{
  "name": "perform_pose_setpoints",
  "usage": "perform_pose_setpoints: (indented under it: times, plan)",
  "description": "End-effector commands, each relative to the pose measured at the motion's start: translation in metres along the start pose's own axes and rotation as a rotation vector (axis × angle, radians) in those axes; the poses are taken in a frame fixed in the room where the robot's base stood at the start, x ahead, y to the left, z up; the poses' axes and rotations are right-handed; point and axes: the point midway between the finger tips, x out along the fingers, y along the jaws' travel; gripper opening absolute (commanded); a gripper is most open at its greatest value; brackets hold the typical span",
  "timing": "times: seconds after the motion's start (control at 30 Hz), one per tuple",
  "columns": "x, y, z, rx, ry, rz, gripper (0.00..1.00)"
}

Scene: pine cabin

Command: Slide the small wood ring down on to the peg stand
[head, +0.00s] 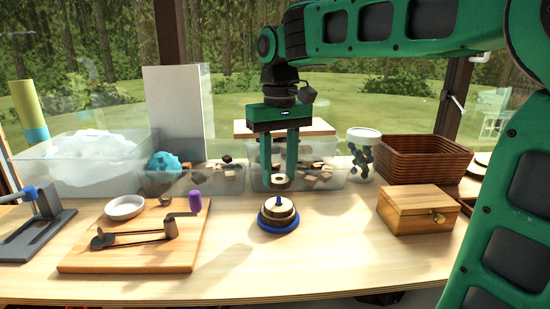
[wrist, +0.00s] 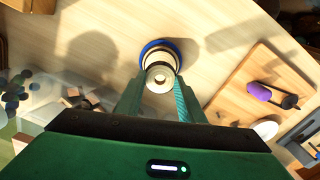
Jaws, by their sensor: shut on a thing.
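My gripper (head: 280,168) is shut on the small wood ring (head: 280,182), a pale ring with a hole in its middle. The ring is held above the peg stand (head: 278,225), which has a blue base and blue peg with larger rings stacked around it. There is a small gap between the ring and the peg tip in the head view. In the wrist view the ring (wrist: 159,79) sits between the fingertips (wrist: 158,98), and the stand's blue rim (wrist: 160,44) shows beyond it. The ring hides most of the peg there.
A board with a crank (head: 140,240) and a white dish (head: 124,207) lies to the left. A wooden box (head: 417,208) stands to the right. Clear bins with wood pieces (head: 318,177) stand behind the stand. The table in front is clear.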

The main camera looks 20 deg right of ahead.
Motion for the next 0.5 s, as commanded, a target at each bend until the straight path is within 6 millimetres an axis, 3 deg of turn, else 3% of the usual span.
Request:
perform_pose_setpoints:
  times: [0.23, 0.5]
  plan:
    - [0.016, -0.002, 0.000, -0.003, -0.001, 0.000, 0.09]
    - [0.018, -0.003, 0.000, -0.006, -0.001, 0.000, 0.09]
